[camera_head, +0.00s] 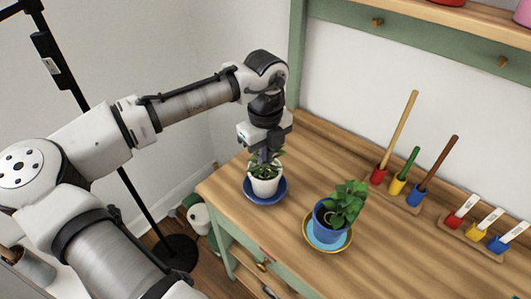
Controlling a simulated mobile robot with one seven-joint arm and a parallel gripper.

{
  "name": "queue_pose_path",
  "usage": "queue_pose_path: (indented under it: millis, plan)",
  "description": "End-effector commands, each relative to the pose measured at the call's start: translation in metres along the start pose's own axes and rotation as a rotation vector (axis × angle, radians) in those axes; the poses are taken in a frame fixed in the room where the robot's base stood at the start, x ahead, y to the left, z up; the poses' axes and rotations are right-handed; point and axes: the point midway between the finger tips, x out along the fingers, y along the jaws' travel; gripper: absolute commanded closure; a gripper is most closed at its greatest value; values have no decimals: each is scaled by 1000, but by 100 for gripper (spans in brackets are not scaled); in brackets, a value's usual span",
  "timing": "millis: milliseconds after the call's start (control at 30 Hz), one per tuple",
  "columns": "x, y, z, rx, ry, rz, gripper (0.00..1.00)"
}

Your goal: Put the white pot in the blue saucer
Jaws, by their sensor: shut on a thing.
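The white pot (265,187) with a green plant is at the left end of the wooden table. It stands upright over the blue saucer (265,202), inside its rim as seen from here. I cannot tell whether its base touches the saucer. My gripper (265,158) points straight down above the pot and is shut on it at the top. The leaves hide the fingertips and the exact place of the grip.
A blue pot (325,218) with a leafy plant stands in a yellow-rimmed saucer (342,243) to the right. Toolholders with coloured cups (397,187) stand along the back right. A shelf (440,42) overhangs the back. The front-right tabletop is clear.

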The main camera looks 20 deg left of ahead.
Motion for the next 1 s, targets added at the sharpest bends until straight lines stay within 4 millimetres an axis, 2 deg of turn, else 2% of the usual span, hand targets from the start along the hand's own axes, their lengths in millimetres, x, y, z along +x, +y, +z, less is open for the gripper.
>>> queue_pose_path:
  millis: [33,100,233,600,767,1000]
  plan:
    - [2,0,0,0,1,-2,100]
    - [2,0,0,0,1,0,86]
    - [2,0,0,0,1,0,71]
    - [-2,0,0,0,-1,1,71]
    - [-28,-1,0,0,1,-4,71]
    - [-81,-1,0,1,1,-4,71]
